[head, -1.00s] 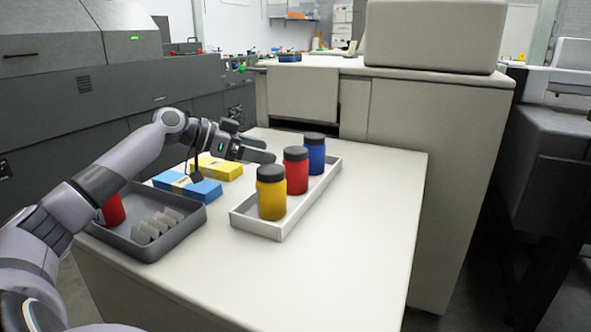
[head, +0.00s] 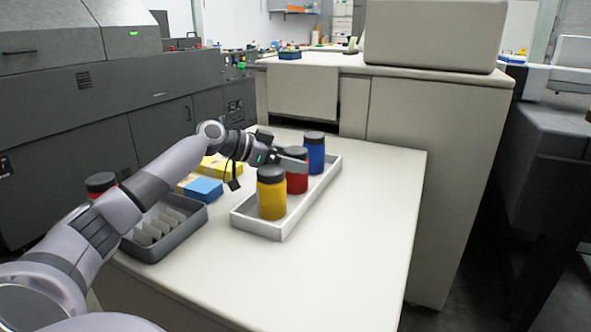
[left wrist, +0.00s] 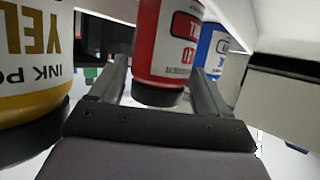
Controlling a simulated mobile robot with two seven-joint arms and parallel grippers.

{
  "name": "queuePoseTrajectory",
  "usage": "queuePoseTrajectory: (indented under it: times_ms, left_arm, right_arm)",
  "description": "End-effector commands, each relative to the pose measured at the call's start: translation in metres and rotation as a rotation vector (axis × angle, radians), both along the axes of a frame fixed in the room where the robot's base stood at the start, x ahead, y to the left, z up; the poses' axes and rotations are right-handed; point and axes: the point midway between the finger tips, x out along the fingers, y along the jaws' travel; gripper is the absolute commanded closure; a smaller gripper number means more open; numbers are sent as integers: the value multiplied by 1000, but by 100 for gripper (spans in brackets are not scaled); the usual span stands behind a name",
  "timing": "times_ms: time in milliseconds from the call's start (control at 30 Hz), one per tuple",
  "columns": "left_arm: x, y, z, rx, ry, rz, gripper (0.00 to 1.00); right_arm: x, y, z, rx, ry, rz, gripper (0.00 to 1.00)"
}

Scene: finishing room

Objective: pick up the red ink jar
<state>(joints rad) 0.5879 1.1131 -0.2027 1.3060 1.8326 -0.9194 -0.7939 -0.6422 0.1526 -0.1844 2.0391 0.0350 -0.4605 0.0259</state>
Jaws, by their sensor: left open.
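The red ink jar (head: 297,184) stands upright, dark lid on top, in the middle of the white tray (head: 262,231). The yellow jar (head: 272,199) stands nearer and the blue jar (head: 315,156) farther back. My left gripper (head: 288,160) is level with the red jar's upper part and partly covers it. In the left wrist view, which is upside down, the red jar (left wrist: 165,45) shows between the two open fingers of the left gripper (left wrist: 160,72). I cannot tell whether either finger touches it. My right gripper is out of view.
A grey tray (head: 160,253) with several pale pieces stands left, with another red, dark-lidded jar (head: 101,186) there, partly behind my arm. Blue (head: 205,189) and yellow (head: 228,170) boxes lie behind it. The table's front right is clear; a large cabinet (head: 405,170) stands behind.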

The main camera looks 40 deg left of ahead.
Motion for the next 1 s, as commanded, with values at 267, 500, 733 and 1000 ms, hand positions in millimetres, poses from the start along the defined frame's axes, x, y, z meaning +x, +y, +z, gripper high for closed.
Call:
queuePoseTrajectory:
  times_ms: [267,500,733,1000]
  left_arm:
    - [12,-7,-5,2,0,-1,23]
    - [12,-7,-5,2,0,-1,46]
    - [12,-6,-3,2,-3,0,76]
    - [12,-6,5,2,-6,0,76]
  right_arm:
    - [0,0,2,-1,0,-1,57]
    - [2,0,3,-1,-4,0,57]
    - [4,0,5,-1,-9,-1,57]
    - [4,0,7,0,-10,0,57]
